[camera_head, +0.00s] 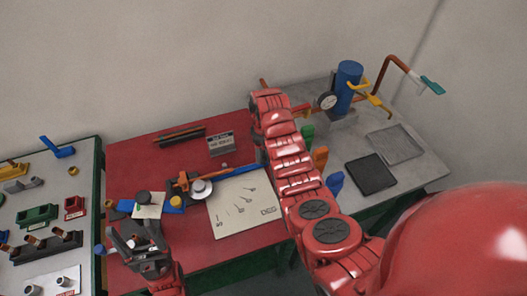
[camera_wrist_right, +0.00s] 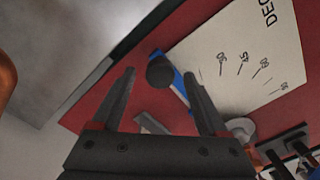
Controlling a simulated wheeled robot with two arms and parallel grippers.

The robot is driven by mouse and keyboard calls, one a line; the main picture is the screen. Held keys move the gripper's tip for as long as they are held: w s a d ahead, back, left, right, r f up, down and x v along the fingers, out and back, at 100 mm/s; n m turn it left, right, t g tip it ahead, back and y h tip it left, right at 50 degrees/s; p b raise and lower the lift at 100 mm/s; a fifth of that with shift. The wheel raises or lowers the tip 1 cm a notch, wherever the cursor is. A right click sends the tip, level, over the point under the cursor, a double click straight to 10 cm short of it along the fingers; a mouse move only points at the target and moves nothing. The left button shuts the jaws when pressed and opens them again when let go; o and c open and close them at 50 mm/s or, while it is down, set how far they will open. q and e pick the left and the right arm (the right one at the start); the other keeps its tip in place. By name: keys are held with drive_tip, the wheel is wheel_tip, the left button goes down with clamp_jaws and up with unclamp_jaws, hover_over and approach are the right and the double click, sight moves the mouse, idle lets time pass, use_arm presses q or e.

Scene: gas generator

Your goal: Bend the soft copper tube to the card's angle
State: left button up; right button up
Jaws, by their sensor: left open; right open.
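The tube bender's grey disc (camera_head: 201,188) is on the red mat, with an orange-brown piece (camera_head: 183,180) beside it; I cannot tell how much of that is copper tube. A blue lever (camera_head: 236,171) runs right from it, partly under my right arm. A small card stand (camera_head: 221,144) stands behind. A white angle sheet (camera_head: 245,212) lies in front. My right gripper (camera_wrist_right: 160,82) is open, with the lever's black knob (camera_wrist_right: 160,70) showing between its fingertips; contact is unclear. My left gripper (camera_head: 137,234) is open, near a white square piece (camera_head: 149,208) at the mat's left.
A green-edged bench (camera_head: 20,160) with coloured fixtures is at left. At right, a blue cylinder (camera_head: 347,88) with a gauge and copper pipe (camera_head: 391,64) stands on the grey table, with a black tray (camera_head: 371,176) in front. Colored handles stand close to my right arm.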

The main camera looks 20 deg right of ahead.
drive_tip(key=shift+f, duration=0.6)
clamp_jaws()
idle(1.1)
